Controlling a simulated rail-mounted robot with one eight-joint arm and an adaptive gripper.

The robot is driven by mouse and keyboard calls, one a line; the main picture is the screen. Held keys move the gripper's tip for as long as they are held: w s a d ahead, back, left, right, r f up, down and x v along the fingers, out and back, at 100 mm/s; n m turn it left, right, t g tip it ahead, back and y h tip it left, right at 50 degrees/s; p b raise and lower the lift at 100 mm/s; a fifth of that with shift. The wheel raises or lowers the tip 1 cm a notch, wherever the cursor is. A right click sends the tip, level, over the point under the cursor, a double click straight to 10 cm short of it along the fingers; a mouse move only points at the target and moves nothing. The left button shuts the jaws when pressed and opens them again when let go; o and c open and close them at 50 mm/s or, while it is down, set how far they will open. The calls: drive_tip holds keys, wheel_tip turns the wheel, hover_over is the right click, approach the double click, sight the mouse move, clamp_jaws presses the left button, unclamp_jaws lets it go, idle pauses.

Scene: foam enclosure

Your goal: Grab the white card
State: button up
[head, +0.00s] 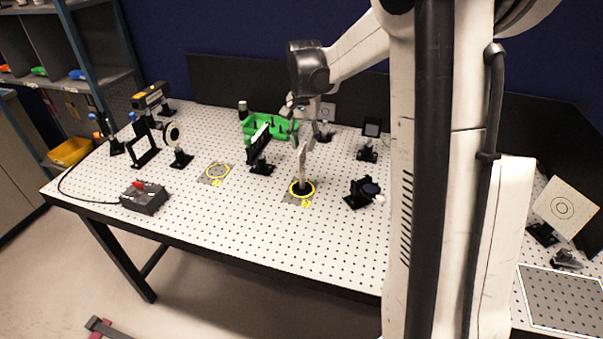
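My gripper (301,112) hangs over the middle of the perforated table, pointing down, below its dark wrist. Its fingers are small and blend with things behind, so I cannot tell whether they are open or shut. Just below it a narrow whitish upright piece (302,160), perhaps a card seen nearly edge-on, stands above a black base (302,188) inside a yellow ring. I cannot tell whether the gripper touches it. A pale square card with concentric circles (565,207) stands tilted on a black mount at the far right, apart from the gripper.
A green tray (285,133) and a black upright mount (260,150) stand left of the gripper. A dark round mount (363,192) stands to its right. The front of the table is clear.

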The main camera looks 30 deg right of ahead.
sight(302, 160)
drive_tip(key=shift+f, duration=0.95)
drive_tip(key=f, duration=0.2)
drive_tip(key=w+f+p, duration=0.1)
drive_tip(key=f, duration=0.1)
drive_tip(key=shift+f, duration=0.55)
drive_tip(key=shift+s, duration=0.1)
drive_tip(key=shift+c, duration=0.4)
clamp_jaws()
